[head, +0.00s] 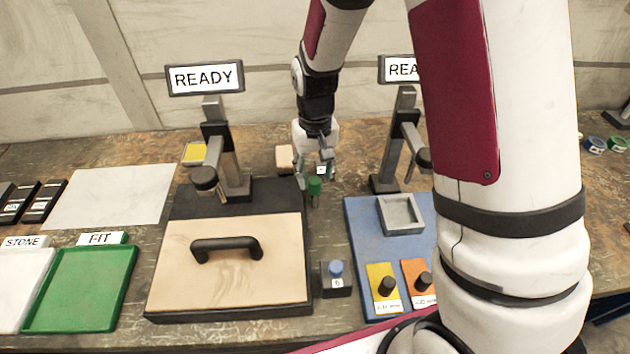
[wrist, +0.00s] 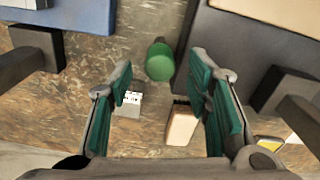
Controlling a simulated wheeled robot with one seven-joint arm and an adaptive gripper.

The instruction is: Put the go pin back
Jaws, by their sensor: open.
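A green pin (head: 315,187), which I take to be the go pin, stands on the bench between the two stations. In the wrist view its round green top (wrist: 160,62) appears in the gap between the fingertips, with its dark shaft partly visible. My gripper (head: 315,178) is open over the bench at the pin, pointing down. The green-padded fingers (wrist: 161,70) lie on either side of the pin top with gaps visible. Whether the tips are level with the pin is unclear. A blue pin (head: 336,268) stands in a small black labelled block (head: 337,285) nearer me.
A small white labelled block (wrist: 127,105) and a wooden block (wrist: 181,124) lie near the gripper. The left READY stand (head: 225,150) and its handled wooden panel (head: 275,275) are left. The right stand (head: 393,150) and blue board (head: 365,235) are right.

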